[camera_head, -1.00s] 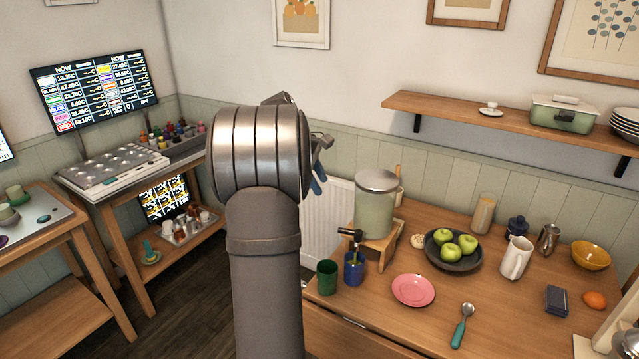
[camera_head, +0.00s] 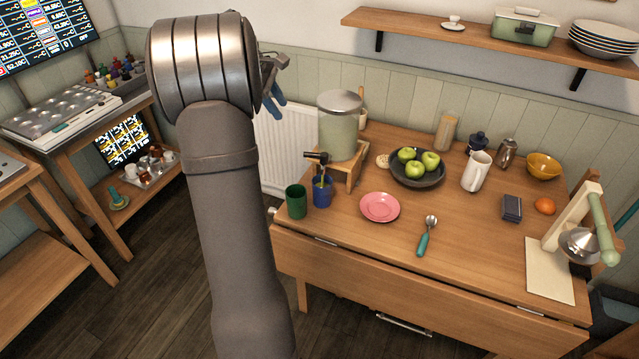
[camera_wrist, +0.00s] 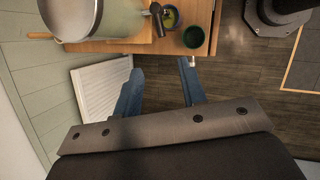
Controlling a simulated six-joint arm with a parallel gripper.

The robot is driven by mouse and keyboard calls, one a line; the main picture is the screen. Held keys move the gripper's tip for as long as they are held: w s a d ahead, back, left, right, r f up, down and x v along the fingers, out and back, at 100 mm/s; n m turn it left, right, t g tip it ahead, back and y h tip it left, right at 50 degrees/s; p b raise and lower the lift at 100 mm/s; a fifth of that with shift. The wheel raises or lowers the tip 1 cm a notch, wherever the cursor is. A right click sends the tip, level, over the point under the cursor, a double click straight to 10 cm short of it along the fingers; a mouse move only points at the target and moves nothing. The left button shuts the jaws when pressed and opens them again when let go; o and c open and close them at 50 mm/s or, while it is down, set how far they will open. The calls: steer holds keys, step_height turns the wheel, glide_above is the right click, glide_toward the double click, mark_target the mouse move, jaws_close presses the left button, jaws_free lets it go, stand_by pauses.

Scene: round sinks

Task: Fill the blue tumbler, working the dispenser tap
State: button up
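The blue tumbler (camera_head: 322,194) stands upright on the table under the tap (camera_head: 317,157) of the dispenser (camera_head: 339,128), a pale green tank with a grey lid on a wooden stand. A thin yellow-green streak shows between the tap and the tumbler, and yellow-green shows inside the tumbler (camera_wrist: 171,18) in the wrist view. Its fill level is not clear. My gripper (camera_wrist: 161,66) has its blue fingers apart with nothing between them, clear of the tap. In the head view, my gripper (camera_head: 272,92) is partly hidden behind my arm, left of the dispenser.
A green tumbler (camera_head: 296,201) stands just left of the blue one. A pink plate (camera_head: 380,207), a bowl of green apples (camera_head: 417,181) and a teal-handled spoon (camera_head: 427,236) lie to the right. A white radiator (camera_head: 285,150) is behind the gripper.

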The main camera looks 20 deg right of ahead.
mark_target(310, 153)
steer(key=x, duration=1.7)
steer(key=shift+d+f, duration=0.15)
steer(key=shift+f, duration=0.05)
steer(key=shift+c, duration=0.5)
jaws_close()
